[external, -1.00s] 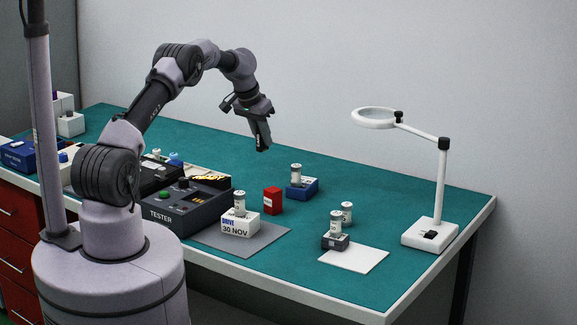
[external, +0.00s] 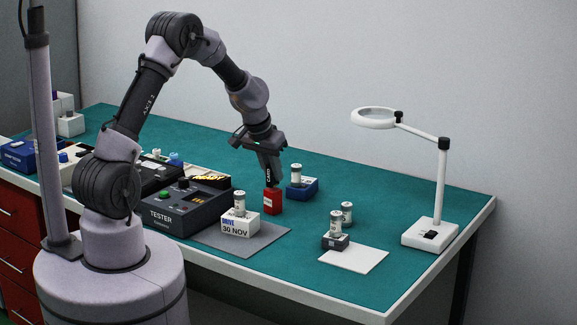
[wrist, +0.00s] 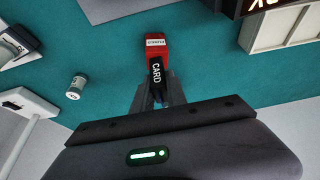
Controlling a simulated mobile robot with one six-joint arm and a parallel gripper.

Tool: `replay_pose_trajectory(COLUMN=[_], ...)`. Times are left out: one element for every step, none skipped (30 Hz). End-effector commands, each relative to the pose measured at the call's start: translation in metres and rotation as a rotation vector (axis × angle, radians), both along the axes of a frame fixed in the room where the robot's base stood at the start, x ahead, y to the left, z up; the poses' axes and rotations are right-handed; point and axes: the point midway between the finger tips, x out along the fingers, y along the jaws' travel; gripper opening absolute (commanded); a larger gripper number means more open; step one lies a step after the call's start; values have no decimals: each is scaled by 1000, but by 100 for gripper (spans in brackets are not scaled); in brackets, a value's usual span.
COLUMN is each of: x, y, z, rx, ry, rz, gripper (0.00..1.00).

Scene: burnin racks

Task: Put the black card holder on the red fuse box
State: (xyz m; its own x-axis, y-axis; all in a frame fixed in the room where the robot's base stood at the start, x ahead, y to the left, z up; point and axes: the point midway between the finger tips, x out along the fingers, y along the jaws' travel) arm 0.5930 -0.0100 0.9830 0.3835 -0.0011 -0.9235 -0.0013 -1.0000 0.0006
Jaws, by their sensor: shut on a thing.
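The black card holder (external: 268,176), marked CARD, is upright between the fingers of my gripper (external: 268,168), which is shut on it. In the wrist view the card holder (wrist: 156,76) sticks out beyond my gripper fingers (wrist: 157,94). The red fuse box (external: 273,202) stands on the green bench top, directly below the card holder. Its red body and white label also show in the wrist view (wrist: 156,52), partly covered by the card holder. The holder's lower end is at the box's top; I cannot tell whether they touch.
A white block marked DRIVE (external: 240,225) stands left of the box on a grey mat (external: 270,238). A blue block (external: 303,192) is close behind right. The tester (external: 185,210) is to the left. A dark block (external: 335,243) and magnifier lamp (external: 430,232) are to the right.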

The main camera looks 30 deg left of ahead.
Motion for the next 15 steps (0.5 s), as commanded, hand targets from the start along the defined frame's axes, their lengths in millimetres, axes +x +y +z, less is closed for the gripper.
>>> replay_pose_trajectory(x=[0,0,0,0,0,0,0,0,0,0,0,0,0,0,0], y=[0,0,0,0,0,0,0,0,0,0,0,0,0,0,0], z=[-9,-10,-8,-8,-7,-7,-7,-8,-9,-10,-12,-11,-11,-10,-10], rx=[0,0,0,0,0,0,0,0,0,0,0,0,0,0,0], ry=[2,1,0,0,0,0,0,0,0,0,0,0,1,1,1], rz=[0,0,0,0,0,0,0,0,0,0,0,0,0,0,0], gripper=[0,0,0,0,0,0,0,0,0,0,0,21,27,33,39])
